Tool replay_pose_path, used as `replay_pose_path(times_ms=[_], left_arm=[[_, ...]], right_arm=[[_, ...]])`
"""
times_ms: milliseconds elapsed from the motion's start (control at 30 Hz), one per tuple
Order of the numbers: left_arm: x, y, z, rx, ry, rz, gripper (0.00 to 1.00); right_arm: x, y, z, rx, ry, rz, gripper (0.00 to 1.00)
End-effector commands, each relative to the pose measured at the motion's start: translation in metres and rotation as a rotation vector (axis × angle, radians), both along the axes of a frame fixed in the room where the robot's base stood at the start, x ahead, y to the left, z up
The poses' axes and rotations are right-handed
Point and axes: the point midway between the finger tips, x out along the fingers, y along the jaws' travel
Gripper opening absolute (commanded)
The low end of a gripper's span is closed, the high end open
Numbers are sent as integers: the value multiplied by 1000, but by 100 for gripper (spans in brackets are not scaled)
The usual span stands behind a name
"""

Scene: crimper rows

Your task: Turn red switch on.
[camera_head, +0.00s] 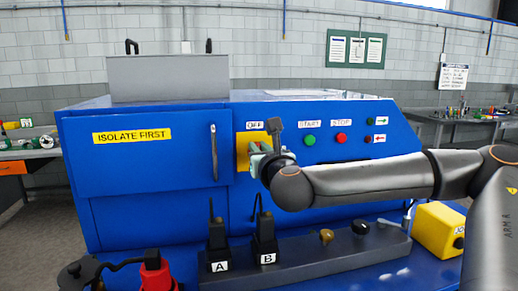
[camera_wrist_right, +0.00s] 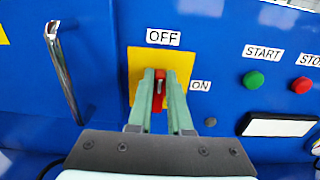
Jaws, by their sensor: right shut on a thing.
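The red switch (camera_wrist_right: 159,91) sits on a yellow plate (camera_wrist_right: 136,62) on the blue machine front. In the right wrist view, the OFF label (camera_wrist_right: 163,38) is above the plate and the ON label (camera_wrist_right: 200,85) is at its right. The red handle stands roughly upright, toward OFF. My right gripper (camera_wrist_right: 161,76) is shut on the handle, with one green finger on each side. In the head view, my right gripper (camera_head: 262,152) covers the switch in front of the yellow plate (camera_head: 243,152).
Right of the switch are a green START button (camera_head: 309,140) and a red STOP button (camera_head: 341,138). A door handle (camera_head: 214,152) stands out at the left. Below, a grey ledge (camera_head: 330,265) holds handsets A (camera_head: 217,243) and B (camera_head: 264,235) and knobs. A yellow box (camera_head: 438,228) is at right.

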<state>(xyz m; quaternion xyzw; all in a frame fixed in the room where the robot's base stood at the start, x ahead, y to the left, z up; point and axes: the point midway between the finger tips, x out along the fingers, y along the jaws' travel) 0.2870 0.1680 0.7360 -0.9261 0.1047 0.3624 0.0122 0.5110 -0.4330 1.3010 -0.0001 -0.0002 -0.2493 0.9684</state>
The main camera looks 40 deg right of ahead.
Motion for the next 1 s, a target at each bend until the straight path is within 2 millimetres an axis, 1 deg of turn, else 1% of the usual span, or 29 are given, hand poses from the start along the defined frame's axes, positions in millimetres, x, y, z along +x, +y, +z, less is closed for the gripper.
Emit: replay_pose_path(times_ms=[267, 467, 1000], left_arm=[[0, 0, -4, 0, -1, 0, 50], [0, 0, -12, 0, -1, 1, 50], [0, 0, -42, 0, -1, 1, 50]], right_arm=[[0, -1, -1, 35, -19, -1, 0], [-2, -3, -2, 129, -72, -2, 0], [-6, -12, -7, 563, -310, -1, 0]])
